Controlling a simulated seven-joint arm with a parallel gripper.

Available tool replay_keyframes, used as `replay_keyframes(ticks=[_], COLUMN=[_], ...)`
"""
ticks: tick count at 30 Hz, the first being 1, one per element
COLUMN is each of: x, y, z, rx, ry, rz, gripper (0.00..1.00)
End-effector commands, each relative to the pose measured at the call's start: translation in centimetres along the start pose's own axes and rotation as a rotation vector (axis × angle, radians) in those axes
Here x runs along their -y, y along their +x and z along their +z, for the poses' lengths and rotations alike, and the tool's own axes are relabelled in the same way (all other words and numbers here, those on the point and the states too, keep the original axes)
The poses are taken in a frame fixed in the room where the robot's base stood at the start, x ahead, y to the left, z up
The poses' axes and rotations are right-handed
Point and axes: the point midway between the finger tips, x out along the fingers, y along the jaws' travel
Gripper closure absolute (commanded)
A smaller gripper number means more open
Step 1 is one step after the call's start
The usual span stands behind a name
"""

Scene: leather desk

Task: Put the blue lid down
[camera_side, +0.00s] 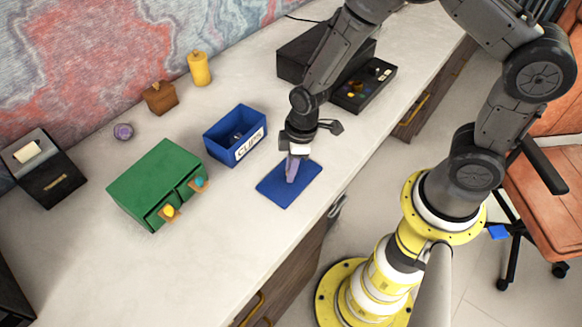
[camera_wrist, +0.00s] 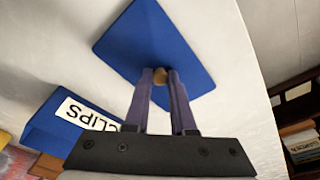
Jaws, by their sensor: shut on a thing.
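The blue lid (camera_side: 277,192) is a flat blue plate at the front edge side of the desk, right of the blue box. In the wrist view the lid (camera_wrist: 150,35) fills the upper middle, with a small tan round knob (camera_wrist: 160,76) between the fingertips. My gripper (camera_side: 291,178) points down over the lid, its purple fingers shut on the knob; the fingers also show in the wrist view (camera_wrist: 160,82). The blue box marked CLIPS (camera_side: 236,128) is open at the top. I cannot tell whether the lid touches the desk.
A green two-drawer cabinet (camera_side: 155,178) with a yellow and a teal knob stands left of the box. A black tray of small items (camera_side: 365,90) lies beyond my gripper. A yellow canister (camera_side: 199,70) and a brown box (camera_side: 159,98) stand behind. Bare desk surrounds the lid.

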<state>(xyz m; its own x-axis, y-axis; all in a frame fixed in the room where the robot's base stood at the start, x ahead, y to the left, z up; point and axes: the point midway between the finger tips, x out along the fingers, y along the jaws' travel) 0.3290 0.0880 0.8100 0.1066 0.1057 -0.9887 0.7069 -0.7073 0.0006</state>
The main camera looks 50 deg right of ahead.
Motion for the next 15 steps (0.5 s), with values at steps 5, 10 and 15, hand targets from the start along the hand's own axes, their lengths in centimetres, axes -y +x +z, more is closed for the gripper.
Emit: replay_keyframes(ticks=[5, 10, 15], x=[0.0, 0.02, 0.02], y=[0.0, 0.3, 0.28], z=[0.01, 0.07, 0.07], rx=[0.0, 0.0, 0.001], ry=[0.0, 0.0, 0.0], rz=[0.0, 0.0, -0.001], gripper=[1.0, 0.68, 0.47])
